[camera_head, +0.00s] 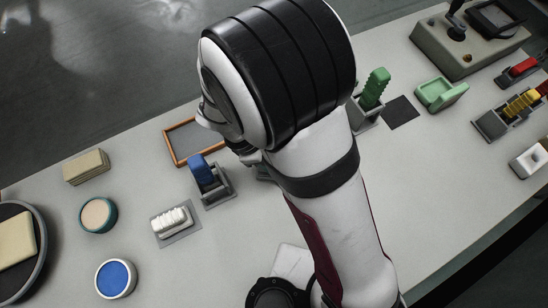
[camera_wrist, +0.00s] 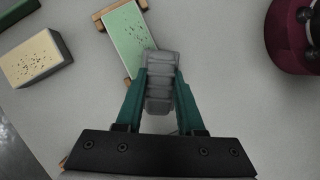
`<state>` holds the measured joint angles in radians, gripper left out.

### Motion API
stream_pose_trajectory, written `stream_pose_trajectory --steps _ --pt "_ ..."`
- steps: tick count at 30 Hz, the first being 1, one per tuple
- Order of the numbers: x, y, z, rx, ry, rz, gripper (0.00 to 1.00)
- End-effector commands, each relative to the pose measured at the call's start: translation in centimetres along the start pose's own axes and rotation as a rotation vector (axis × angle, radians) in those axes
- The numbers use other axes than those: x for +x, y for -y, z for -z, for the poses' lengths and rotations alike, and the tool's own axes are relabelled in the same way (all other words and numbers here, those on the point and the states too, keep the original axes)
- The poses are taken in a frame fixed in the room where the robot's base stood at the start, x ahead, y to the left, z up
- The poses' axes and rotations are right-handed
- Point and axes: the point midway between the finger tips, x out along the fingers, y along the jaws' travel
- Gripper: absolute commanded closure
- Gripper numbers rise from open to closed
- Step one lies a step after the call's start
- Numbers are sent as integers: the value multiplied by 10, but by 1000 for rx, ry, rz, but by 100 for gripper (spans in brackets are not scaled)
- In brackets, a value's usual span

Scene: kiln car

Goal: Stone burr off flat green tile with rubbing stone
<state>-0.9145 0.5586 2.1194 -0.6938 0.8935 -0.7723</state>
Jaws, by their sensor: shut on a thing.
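In the wrist view, my gripper (camera_wrist: 160,92) has its two teal fingers shut on a grey ribbed block, which looks like the rubbing stone (camera_wrist: 160,68). The flat green tile (camera_wrist: 125,38) has dark specks on its face and lies tilted across wooden supports (camera_wrist: 110,8). The stone's far end overlaps the tile's lower right edge in the picture. I cannot tell whether they touch. The tile's near end is partly hidden by the stone and fingers. In the head view my arm hides the gripper, stone and tile.
A speckled cream block (camera_wrist: 36,58) lies left of the tile. In the head view, a blue-handled tool in a grey holder (camera_head: 208,180), a wooden-framed tray (camera_head: 178,152) and a white ribbed piece (camera_head: 172,221) stand left of my arm. A green dish (camera_head: 441,95) lies right.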

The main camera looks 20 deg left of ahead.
Motion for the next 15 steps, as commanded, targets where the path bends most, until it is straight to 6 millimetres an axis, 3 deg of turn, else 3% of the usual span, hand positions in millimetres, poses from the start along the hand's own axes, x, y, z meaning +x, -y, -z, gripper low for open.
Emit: stream_pose_trajectory --steps 5,15 --pt "1 -1 -1 1 0 0 100" --pt "11 -16 -25 3 -1 0 100"
